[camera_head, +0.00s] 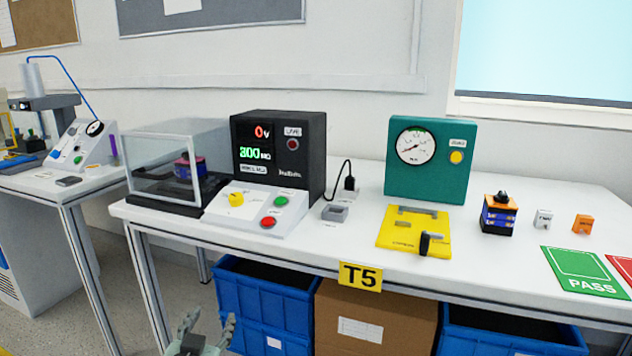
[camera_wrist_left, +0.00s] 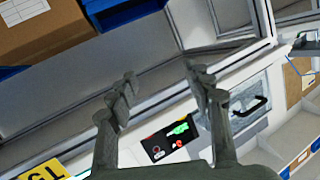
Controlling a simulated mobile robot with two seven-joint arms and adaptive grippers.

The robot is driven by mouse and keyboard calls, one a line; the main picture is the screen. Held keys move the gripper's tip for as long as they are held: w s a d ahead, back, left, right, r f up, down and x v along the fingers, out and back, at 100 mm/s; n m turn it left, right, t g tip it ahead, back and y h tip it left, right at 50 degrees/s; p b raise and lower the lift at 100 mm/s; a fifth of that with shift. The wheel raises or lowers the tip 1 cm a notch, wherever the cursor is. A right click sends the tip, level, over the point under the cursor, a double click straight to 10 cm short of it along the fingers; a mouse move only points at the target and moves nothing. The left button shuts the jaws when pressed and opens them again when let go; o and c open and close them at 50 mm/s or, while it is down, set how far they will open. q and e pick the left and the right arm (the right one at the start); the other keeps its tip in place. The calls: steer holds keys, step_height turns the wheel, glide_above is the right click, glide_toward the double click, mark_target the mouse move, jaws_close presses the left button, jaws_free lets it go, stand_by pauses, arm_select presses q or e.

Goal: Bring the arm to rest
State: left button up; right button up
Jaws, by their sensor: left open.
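My left gripper (camera_head: 208,323) is at the bottom of the head view, in front of the table and below its front edge. It is open and empty, its two fingers apart. In the left wrist view the open fingers (camera_wrist_left: 164,86) show with nothing between them. An orange, blue and black rotary switch (camera_head: 498,216) stands upright on the right part of the white table (camera_head: 345,262), far from the gripper. Another switch (camera_head: 188,167) is inside the clear box (camera_head: 157,178) at left. My right gripper is not in view.
A tester (camera_head: 279,155) with a red and green display, a teal gauge panel (camera_head: 430,160) and a yellow plate (camera_head: 414,230) stand on the table. Blue bins (camera_head: 262,303) and a cardboard box (camera_head: 373,322) are under it. Open floor lies left of the gripper.

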arm_select(q)
steer(key=s+a+f+g, duration=0.3)
steer(key=s+f+g, duration=0.3)
steer(key=s+f, duration=0.6)
steer(key=s+a+f+g, duration=0.3)
steer(key=s+f+g, duration=0.3)
steer(key=s+f, duration=0.5)
steer(key=s, duration=0.6)
steer(key=shift+s+f+y+p, duration=0.3)
steer(key=shift+s+f, duration=0.05)
steer(key=shift+s, duration=0.05)
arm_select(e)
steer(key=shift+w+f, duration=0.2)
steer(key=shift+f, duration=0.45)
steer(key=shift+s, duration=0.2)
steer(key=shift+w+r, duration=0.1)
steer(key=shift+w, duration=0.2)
